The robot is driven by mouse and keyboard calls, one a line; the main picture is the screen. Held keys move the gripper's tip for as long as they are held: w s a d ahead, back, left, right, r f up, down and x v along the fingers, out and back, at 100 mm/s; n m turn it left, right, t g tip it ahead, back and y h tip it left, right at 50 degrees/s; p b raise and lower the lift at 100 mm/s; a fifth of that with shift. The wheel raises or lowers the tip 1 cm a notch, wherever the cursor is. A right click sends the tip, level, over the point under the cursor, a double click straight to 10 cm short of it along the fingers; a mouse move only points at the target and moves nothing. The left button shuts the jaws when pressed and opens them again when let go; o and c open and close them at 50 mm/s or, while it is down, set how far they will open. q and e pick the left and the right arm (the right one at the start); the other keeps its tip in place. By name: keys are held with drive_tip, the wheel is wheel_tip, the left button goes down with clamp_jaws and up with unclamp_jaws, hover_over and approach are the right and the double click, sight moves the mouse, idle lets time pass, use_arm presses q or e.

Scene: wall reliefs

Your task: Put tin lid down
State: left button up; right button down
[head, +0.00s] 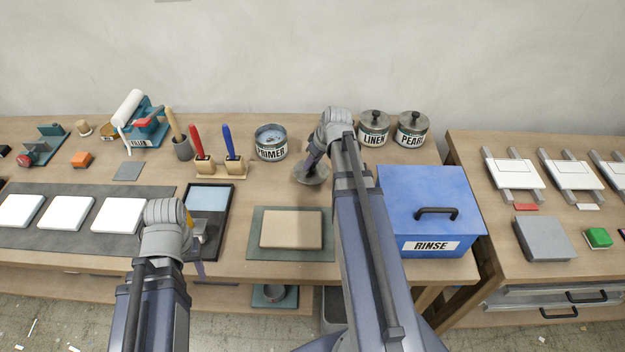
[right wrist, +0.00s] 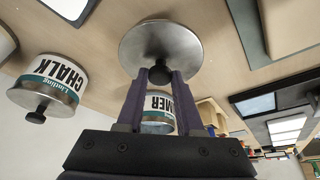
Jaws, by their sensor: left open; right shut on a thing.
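The grey metal tin lid (head: 311,174) is in front and to the right of the PRIMER tin (head: 271,143), which is open with its pale blue content showing. My right gripper (head: 315,158) is shut on the lid's dark knob. In the right wrist view the lid (right wrist: 160,40) shows as a disc between and beyond the fingertips (right wrist: 160,75). The lid is at or close above the bench; I cannot tell whether it touches. The PRIMER tin (right wrist: 158,115) is partly hidden behind the fingers there. My left gripper (head: 196,238) is open over the black tray's edge.
LINEN (head: 373,130) and PEARL (head: 411,130) tins stand lidded behind; a CHALK tin (right wrist: 48,85) shows in the right wrist view. A blue RINSE box (head: 428,200) stands right. A tan board on a green mat (head: 260,254) lies in front. Brushes (head: 230,150) stand left.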

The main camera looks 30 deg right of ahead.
sight(313, 171)
use_arm(q)
drive_tip(key=shift+f, duration=0.45)
use_arm(e)
drive_tip(key=shift+f, duration=0.45)
use_arm(q)
wheel_tip(313, 171, down, 4)
drive_tip(key=b, duration=0.3)
drive_tip(key=shift+r+b, duration=0.25)
drive_tip(key=shift+b, duration=0.05)
use_arm(e)
wheel_tip(313, 171, down, 3)
drive_tip(key=shift+f, duration=0.2)
drive_tip(key=shift+f, duration=0.25)
drive_tip(key=c, duration=0.6)
unclamp_jaws()
drive_tip(key=shift+r, duration=0.1)
use_arm(q)
drive_tip(key=shift+f, duration=0.15)
use_arm(e)
drive_tip(key=shift+o, duration=0.2)
drive_tip(key=shift+r, duration=0.1)
